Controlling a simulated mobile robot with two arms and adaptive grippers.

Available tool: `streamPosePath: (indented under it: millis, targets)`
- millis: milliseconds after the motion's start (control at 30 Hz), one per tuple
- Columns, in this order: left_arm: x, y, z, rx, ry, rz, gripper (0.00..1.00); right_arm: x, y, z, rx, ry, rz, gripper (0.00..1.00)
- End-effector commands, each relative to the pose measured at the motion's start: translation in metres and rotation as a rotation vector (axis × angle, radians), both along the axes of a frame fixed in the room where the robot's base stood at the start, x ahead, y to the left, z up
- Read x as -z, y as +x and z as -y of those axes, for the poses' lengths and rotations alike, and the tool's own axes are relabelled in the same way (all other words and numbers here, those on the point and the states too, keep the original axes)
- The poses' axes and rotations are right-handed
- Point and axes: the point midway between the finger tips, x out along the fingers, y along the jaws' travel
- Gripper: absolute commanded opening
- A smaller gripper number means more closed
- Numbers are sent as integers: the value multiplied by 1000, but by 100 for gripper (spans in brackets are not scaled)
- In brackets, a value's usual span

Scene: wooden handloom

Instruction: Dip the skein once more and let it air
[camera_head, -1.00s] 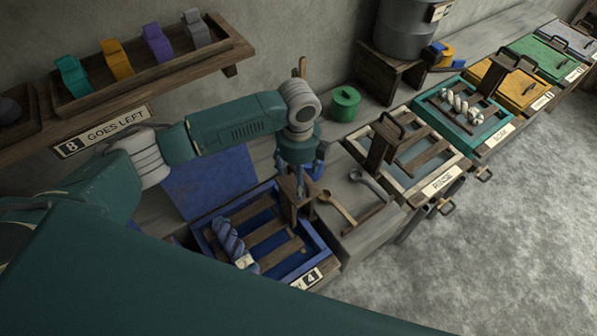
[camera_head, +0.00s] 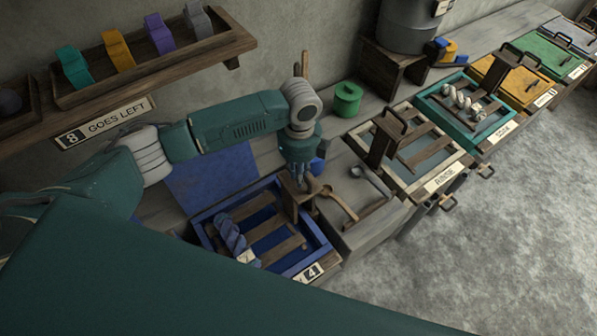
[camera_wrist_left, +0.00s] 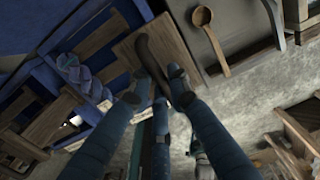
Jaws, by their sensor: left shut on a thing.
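The blue, twisted skein (camera_head: 231,237) lies on the wooden slats of the blue vat marked 4 (camera_head: 318,252), near its left end. It also shows in the left wrist view (camera_wrist_left: 82,76). An upright wooden board (camera_head: 293,200) stands at the vat's right side. My left gripper (camera_head: 299,182) is at the top of this board, shut on its dark curved handle (camera_wrist_left: 152,54). The gripper is right of the skein and does not touch it. How deep the skein sits in the dye is unclear. My right gripper is out of view.
A wooden spoon (camera_head: 340,203) and a grey ladle (camera_head: 371,182) lie just right of the vat. The rinse vat (camera_head: 441,180) and the soak vat (camera_head: 487,133), with a white skein, stand farther right. A shelf (camera_head: 150,72) hangs at upper left.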

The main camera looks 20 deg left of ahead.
Motion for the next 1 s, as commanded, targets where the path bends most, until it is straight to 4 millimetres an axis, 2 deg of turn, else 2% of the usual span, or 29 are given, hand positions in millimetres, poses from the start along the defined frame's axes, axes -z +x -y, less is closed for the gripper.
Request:
streamPosePath:
  millis: [33,1000]
  targets:
    - [8,1,2,0,-4,5,0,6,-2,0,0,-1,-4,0]
    - [106,3,3,2,-6,8,0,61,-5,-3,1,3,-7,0]
